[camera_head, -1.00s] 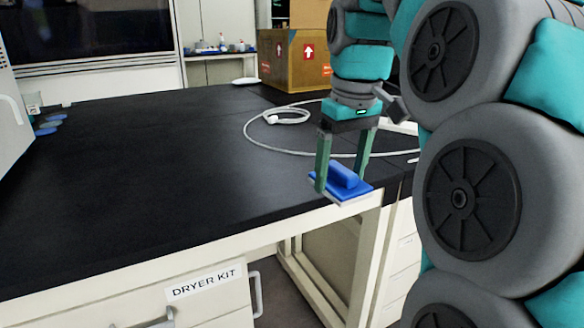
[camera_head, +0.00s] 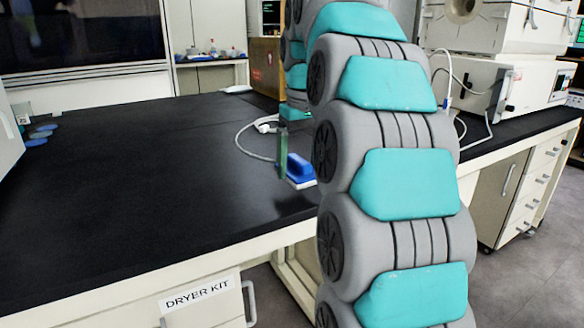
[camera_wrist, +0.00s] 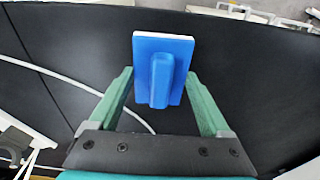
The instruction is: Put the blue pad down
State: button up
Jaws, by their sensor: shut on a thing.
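The blue pad (camera_head: 300,167) has a raised blue grip and a pale underside layer. In the head view it shows at the right part of the black bench top (camera_head: 140,180), close to the front edge and partly behind my arm. The wrist view shows the pad (camera_wrist: 174,88) between the two green fingers of my gripper (camera_wrist: 160,76), which is shut on it. In the head view one finger shows beside the pad; the other is hidden by my arm. I cannot tell whether the pad touches the bench.
A white cable (camera_head: 243,140) lies curled on the bench behind the pad. A cardboard box (camera_head: 264,66) stands at the back. Blue round items (camera_head: 40,133) lie at the far left. The drawer labelled DRYER KIT (camera_head: 197,293) is below. The bench's middle is clear.

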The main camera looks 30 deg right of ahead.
aim_at(292, 172)
jog(key=shift+w+d+f, duration=0.1)
jog(key=shift+w, duration=1.35)
jog(key=f+b, duration=0.2)
jog(key=shift+w+f, duration=0.3)
jog(key=shift+f, duration=0.1)
jog(key=shift+f+p, duration=0.1)
jog(key=shift+p, duration=0.25)
jog(key=shift+f, duration=0.2)
jog(key=shift+f, duration=0.1)
jog(key=o, duration=1.3)
jog(key=shift+c, duration=0.2)
jog(key=shift+f+b, duration=0.1)
jog(key=shift+b, duration=0.2)
